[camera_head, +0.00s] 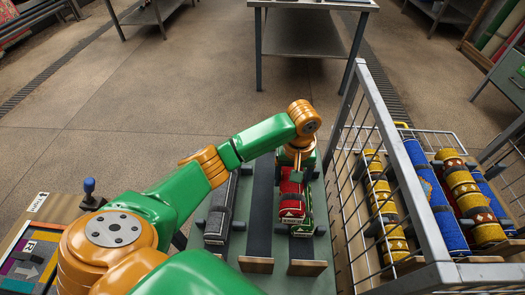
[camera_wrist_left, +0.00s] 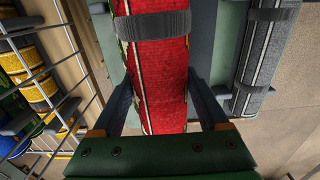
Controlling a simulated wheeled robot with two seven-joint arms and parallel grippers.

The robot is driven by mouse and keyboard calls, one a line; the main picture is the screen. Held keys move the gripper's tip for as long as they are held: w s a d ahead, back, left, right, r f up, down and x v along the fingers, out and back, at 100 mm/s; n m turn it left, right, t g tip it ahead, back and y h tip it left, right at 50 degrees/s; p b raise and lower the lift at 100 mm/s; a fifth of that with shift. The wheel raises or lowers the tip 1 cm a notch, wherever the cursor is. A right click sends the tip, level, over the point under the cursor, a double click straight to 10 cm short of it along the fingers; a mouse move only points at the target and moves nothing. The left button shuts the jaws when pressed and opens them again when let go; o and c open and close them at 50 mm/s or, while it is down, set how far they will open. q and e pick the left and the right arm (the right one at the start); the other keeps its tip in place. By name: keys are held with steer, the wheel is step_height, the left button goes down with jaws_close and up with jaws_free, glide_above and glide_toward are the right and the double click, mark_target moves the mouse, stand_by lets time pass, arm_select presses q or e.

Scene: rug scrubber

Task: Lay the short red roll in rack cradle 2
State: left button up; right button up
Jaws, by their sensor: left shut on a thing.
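A short red roll (camera_head: 290,190) with pale stripes and a dark band lies lengthwise over the right part of the green bench. It also shows large in the left wrist view (camera_wrist_left: 165,90). My left gripper (camera_head: 299,168) reaches down onto it from above. In the left wrist view its two fingers (camera_wrist_left: 162,110) stand on either side of the roll, shut on it. A long dark strip (camera_head: 261,205) on the bench, left of the red roll, is bare. I cannot tell whether the red roll rests on its support or hangs just above it. Cradle numbers are not readable.
A grey roll (camera_head: 219,212) lies at the left of the bench. A wire cage (camera_head: 360,140) with yellow and blue rolls stands close on the right. A metal table (camera_head: 310,35) stands behind; floor between is clear.

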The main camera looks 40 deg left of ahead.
arm_select(q)
steer(key=s+a+f, duration=0.1)
steer(key=s+a, duration=0.1)
steer(key=a, duration=0.1)
glide_above(262, 201)
steer(key=d, duration=0.1)
steer(key=f, duration=0.4)
steer(key=shift+w+f, duration=0.1)
steer(key=shift+w, duration=0.25)
steer(key=f, duration=0.2)
steer(key=a+f, duration=0.1)
steer(key=f, duration=0.2)
steer(key=shift+s+b, duration=0.2)
steer(key=shift+b, duration=0.1)
arm_select(e)
steer(key=shift+d, duration=0.1)
arm_select(q)
steer(key=shift+f, duration=0.1)
steer(key=o, duration=1.4)
step_height(262, 201, up, 12)
steer(key=p, duration=0.1)
steer(key=shift+r+p, duration=0.2)
steer(key=shift+p, duration=0.2)
arm_select(e)
steer(key=shift+r, duration=0.9)
